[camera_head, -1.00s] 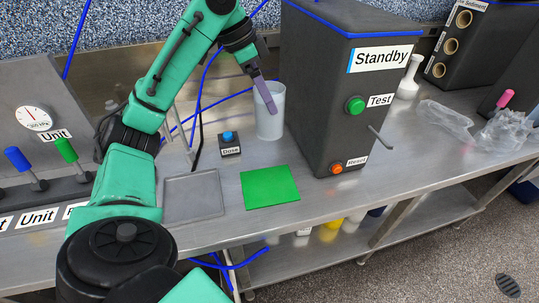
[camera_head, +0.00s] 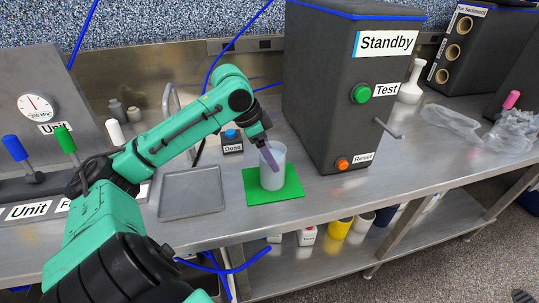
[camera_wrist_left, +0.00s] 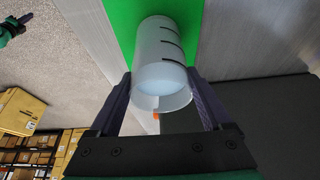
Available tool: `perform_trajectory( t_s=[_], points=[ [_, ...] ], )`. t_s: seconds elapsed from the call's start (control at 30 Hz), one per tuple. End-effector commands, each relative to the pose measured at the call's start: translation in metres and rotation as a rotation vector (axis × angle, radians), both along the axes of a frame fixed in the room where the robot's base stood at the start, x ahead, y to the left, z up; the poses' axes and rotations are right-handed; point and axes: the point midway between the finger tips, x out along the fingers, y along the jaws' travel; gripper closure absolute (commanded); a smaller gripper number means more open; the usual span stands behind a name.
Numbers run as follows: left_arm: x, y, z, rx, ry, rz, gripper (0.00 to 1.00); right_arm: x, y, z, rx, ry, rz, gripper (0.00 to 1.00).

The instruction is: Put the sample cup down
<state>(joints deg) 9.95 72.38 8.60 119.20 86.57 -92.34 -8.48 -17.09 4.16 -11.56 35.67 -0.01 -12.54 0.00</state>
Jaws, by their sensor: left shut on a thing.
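The sample cup (camera_head: 274,172) is translucent white and stands upright over the green mat (camera_head: 290,187) on the steel bench. In the left wrist view the cup (camera_wrist_left: 158,62) shows dark graduation lines and a pale content, with the green mat (camera_wrist_left: 122,22) behind its base. My left gripper (camera_head: 268,152) is shut on the cup near its rim. In the left wrist view its fingers (camera_wrist_left: 160,98) sit on both sides of the cup. Whether the cup's base touches the mat I cannot tell. My right gripper is not in view.
A grey tray (camera_head: 192,193) lies left of the mat. The Dose button box (camera_head: 232,143) stands behind the mat. The dark Standby machine (camera_head: 345,110), with a lever (camera_head: 388,128), stands close on the right. The bench's front edge is just before the mat.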

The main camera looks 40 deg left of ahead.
Motion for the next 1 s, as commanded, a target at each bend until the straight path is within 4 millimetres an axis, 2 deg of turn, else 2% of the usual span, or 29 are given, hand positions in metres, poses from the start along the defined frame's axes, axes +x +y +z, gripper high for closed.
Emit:
perform_trajectory(
  t_s=[0.03,0.07,0.1,0.3,0.4,0.47,0.7,0.8,0.9,1.0],
  points=[
    [0.0,0.0,0.0,0.0,0.001,0.0,0.14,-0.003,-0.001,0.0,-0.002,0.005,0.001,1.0],
    [0.0,0.0,0.0,0.0,0.001,0.0,0.02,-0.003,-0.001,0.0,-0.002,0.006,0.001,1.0],
    [0.0,0.0,0.0,0.0,0.001,0.0,0.0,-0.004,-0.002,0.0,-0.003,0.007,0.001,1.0],
    [0.0,0.0,0.0,0.0,0.001,0.0,0.0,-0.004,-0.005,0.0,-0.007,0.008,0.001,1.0],
    [-0.002,0.002,0.007,0.0,0.0,0.001,0.0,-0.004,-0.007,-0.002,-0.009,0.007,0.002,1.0],
    [-0.005,0.004,0.016,0.0,-0.003,0.001,0.0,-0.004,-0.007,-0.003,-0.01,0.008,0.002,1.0],
    [-0.025,0.02,0.078,0.003,-0.004,0.002,0.0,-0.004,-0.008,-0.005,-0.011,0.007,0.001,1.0],
    [-0.032,0.025,0.099,0.002,-0.002,0.001,0.0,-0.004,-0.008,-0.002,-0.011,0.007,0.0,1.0],
    [-0.036,0.027,0.109,0.0,0.0,0.001,0.0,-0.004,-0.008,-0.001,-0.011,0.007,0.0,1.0],
    [-0.037,0.028,0.112,0.0,0.002,0.001,0.0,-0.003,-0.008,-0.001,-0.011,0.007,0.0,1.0]
  ],
)
